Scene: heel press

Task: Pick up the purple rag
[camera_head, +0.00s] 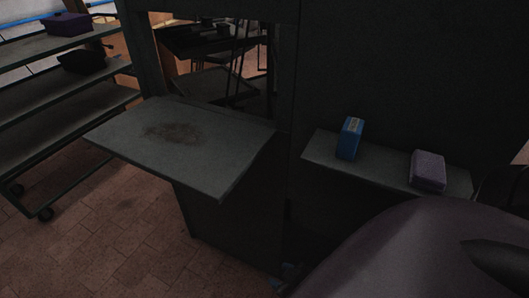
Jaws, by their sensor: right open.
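The purple rag (428,170) looks like a folded, pale purple block. It lies on the right part of the grey side shelf (388,174), to the right of a blue box-like item. My right arm fills the lower right corner. The dark part that seems to be my right gripper (504,187) is at the right edge, to the right of the rag and apart from it in the picture. It is open, and nothing shows in it; its fingertips are hard to make out. My left gripper is not in view.
The blue item (350,138) stands upright on the same shelf, near a dark machine wall. A grey table (225,165) with a brown stain juts out at centre left. A wheeled rack (55,100) holding a purple box (68,24) stands at left. Tiled floor is clear at lower left.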

